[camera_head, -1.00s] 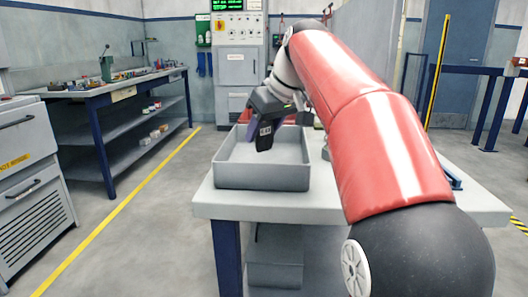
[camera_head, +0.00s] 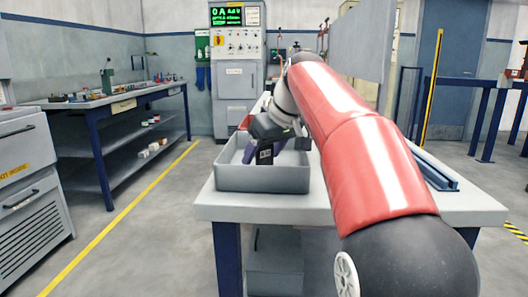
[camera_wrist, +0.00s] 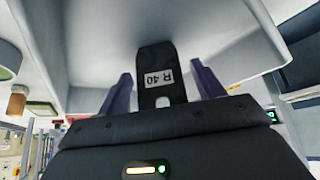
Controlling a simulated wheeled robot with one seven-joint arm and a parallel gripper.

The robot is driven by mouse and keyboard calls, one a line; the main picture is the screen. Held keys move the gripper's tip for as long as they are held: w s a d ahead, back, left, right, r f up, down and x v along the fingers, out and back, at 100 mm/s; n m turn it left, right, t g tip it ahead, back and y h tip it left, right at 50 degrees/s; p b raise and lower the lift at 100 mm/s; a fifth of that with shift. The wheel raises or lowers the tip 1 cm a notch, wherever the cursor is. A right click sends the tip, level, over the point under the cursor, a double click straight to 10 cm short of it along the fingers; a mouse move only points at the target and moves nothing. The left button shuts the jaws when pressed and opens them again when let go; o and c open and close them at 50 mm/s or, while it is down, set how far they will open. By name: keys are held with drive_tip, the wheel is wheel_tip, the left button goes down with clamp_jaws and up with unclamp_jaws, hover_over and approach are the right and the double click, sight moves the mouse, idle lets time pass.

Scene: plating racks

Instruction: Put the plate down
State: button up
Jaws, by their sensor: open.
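The plate is a small dark piece with a white label reading R 40. In the wrist view the plate (camera_wrist: 157,60) lies between the two purple fingers of my gripper (camera_wrist: 161,72), with a gap on each side. In the head view the plate (camera_head: 265,157) is low inside a grey open tray (camera_head: 262,180), and its lower edge is hidden by the tray's front wall. My gripper (camera_head: 264,150) is open and reaches down into the tray. I cannot tell how the plate rests on the tray floor.
The tray stands on a light workbench (camera_head: 270,208), at its left front. A blue rail (camera_head: 435,172) lies at the bench's right. A grey control cabinet (camera_head: 237,85) stands behind. A side bench (camera_head: 110,105) with tools is at the left, with clear floor between.

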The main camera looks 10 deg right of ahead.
drive_tip(key=shift+r, duration=0.3)
drive_tip(key=p+v, duration=0.2)
drive_tip(key=v, duration=0.9)
drive_tip(key=shift+s+r, duration=0.25)
drive_tip(key=shift+d, duration=0.1)
